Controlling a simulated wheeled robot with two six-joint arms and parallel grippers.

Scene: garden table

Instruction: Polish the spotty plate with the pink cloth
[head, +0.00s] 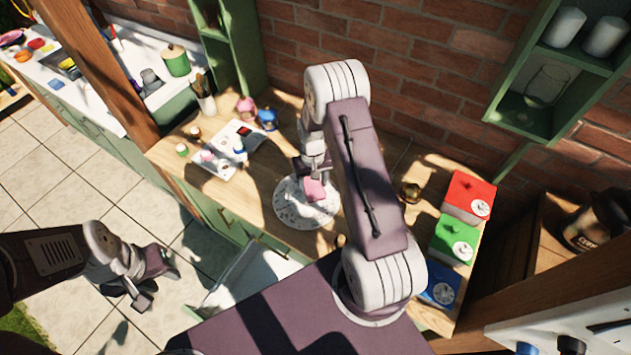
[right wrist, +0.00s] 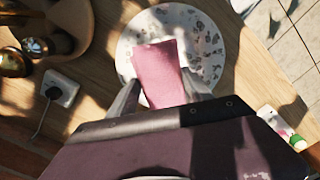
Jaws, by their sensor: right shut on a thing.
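The spotty plate (head: 293,212) is white with dark spots and lies on the wooden table. It also shows in the right wrist view (right wrist: 205,40), beneath the cloth. My right gripper (right wrist: 160,95) is shut on the pink cloth (right wrist: 160,65) and holds it over the plate. In the head view the pink cloth (head: 314,190) is over the plate's upper right part; I cannot tell whether it touches the plate. My left gripper (head: 148,283) is off to the left, above the tiled floor and away from the table. Its fingers look apart, with nothing between them.
A tray with small items (head: 215,165) lies left of the plate. A pink pot (head: 246,108) and a blue pot (head: 267,120) stand behind it. Red (head: 470,195), green (head: 453,240) and blue (head: 440,288) boxes stand at the right. A brass object (head: 410,192) is between.

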